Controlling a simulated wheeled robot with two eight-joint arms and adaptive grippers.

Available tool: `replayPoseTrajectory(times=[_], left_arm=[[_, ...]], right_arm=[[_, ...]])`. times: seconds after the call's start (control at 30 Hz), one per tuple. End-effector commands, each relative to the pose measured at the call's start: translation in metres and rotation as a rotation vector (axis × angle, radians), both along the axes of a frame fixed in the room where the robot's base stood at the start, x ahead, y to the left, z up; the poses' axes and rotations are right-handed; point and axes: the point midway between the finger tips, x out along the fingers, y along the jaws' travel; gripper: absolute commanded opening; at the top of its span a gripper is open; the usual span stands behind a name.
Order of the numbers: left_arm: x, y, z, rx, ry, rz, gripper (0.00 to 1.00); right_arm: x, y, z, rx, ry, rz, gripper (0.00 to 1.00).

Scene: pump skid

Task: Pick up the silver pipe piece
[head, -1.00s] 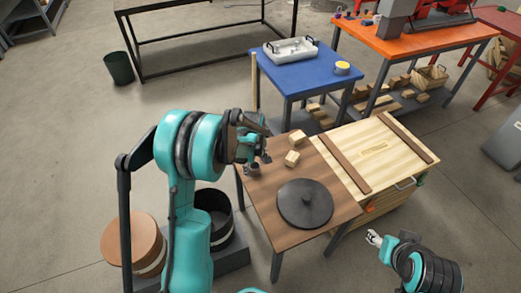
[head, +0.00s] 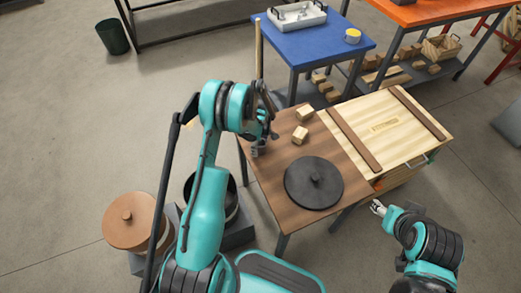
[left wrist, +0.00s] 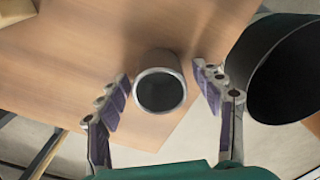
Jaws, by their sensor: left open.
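The silver pipe piece (left wrist: 160,92) is a short, hollow ring-like cylinder standing upright on the brown tabletop, with a dark inside. In the head view it shows as a small grey piece (head: 258,148) near the table's left edge. My left gripper (left wrist: 161,80) is open, with one finger on each side of the pipe in the wrist picture and gaps on both sides. In the head view the left gripper (head: 267,130) is close to the pipe. My right gripper (head: 378,208) is off the table's right front side; its jaws are too small to read.
On the brown table (head: 262,182) are a dark round lid (head: 313,188) and two wooden blocks (head: 300,135). A wooden crate (head: 400,135) adjoins it on the right. A dark open pot (head: 232,205) and a brown-lidded drum (head: 130,222) stand at left. A blue table (head: 318,42) stands behind.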

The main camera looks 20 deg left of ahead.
Motion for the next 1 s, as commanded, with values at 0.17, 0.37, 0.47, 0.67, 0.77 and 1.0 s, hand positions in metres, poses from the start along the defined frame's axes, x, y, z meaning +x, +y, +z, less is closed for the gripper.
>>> replayPoseTrajectory(times=[0.17, 0.37, 0.47, 0.67, 0.77, 1.0], left_arm=[[0.0, 0.0, -0.003, 0.0, 0.0, -0.001, 0.67], [0.0, 0.0, -0.002, 0.0, 0.0, -0.001, 0.3], [0.0, 0.0, -0.002, 0.0, 0.0, -0.001, 0.1], [0.0, 0.0, -0.002, 0.0, 0.0, -0.001, 0.1], [0.0, 0.0, -0.001, 0.0, 0.0, -0.001, 0.1], [0.0, 0.0, 0.021, 0.0, 0.0, -0.001, 0.1]], right_arm=[[0.0, 0.0, -0.001, 0.0, 0.0, 0.0, 0.51], [0.0, 0.0, 0.0, 0.0, 0.0, 0.0, 0.51], [0.0, 0.0, 0.0, 0.0, 0.0, 0.0, 0.51], [0.0, 0.0, -0.001, 0.0, 0.0, 0.0, 0.51], [0.0, 0.0, 0.0, 0.0, 0.0, 0.0, 0.51], [0.0, 0.0, 0.012, 0.0, 0.0, 0.0, 0.51]])
